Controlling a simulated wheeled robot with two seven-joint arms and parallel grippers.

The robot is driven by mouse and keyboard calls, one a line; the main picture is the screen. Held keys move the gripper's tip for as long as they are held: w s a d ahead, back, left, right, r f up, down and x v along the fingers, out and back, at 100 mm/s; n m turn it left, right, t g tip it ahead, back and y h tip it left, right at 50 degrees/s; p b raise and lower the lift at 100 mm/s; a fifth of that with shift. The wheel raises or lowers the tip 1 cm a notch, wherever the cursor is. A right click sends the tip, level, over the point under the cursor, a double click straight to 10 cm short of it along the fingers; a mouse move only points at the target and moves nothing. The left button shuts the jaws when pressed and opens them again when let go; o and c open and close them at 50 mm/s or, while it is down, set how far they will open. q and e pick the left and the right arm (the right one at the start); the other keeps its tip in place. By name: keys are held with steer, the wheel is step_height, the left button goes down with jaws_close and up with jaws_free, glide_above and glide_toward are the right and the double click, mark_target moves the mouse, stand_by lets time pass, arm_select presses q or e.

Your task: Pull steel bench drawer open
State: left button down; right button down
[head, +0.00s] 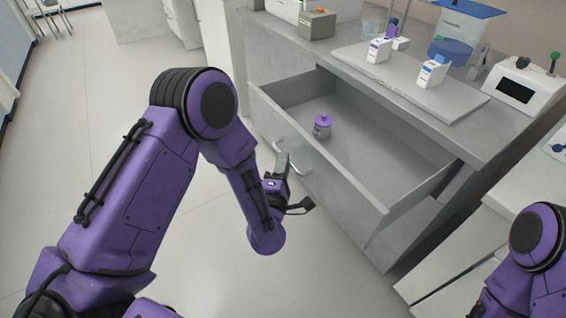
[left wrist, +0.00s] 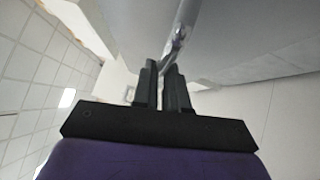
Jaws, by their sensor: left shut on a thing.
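The grey steel bench drawer (head: 345,188) stands open in the head view, pulled out from under the bench top. A small grey container with a purple lid (head: 322,126) stands upright inside it. The drawer's bar handle (head: 294,160) is on its front face; it also shows in the left wrist view (left wrist: 179,36). My left gripper (head: 283,166) is at the handle, and in the left wrist view its two fingers (left wrist: 164,82) are closed around the bar. My right gripper is out of view; only part of my right arm shows at the lower right.
A white drawer unit (head: 440,285) is at the lower right.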

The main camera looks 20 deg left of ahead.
arm_select(q)
steer(key=shift+d+f, duration=0.1)
steer(key=shift+d, duration=0.1)
steer(key=c, duration=1.2)
jaws_free()
steer(key=shift+o, duration=0.2)
steer(key=shift+s, duration=0.1)
steer(key=b+v, duration=0.1)
steer(key=v, duration=0.9)
steer(key=shift+s+b, duration=0.25)
steer(key=shift+b, duration=0.15)
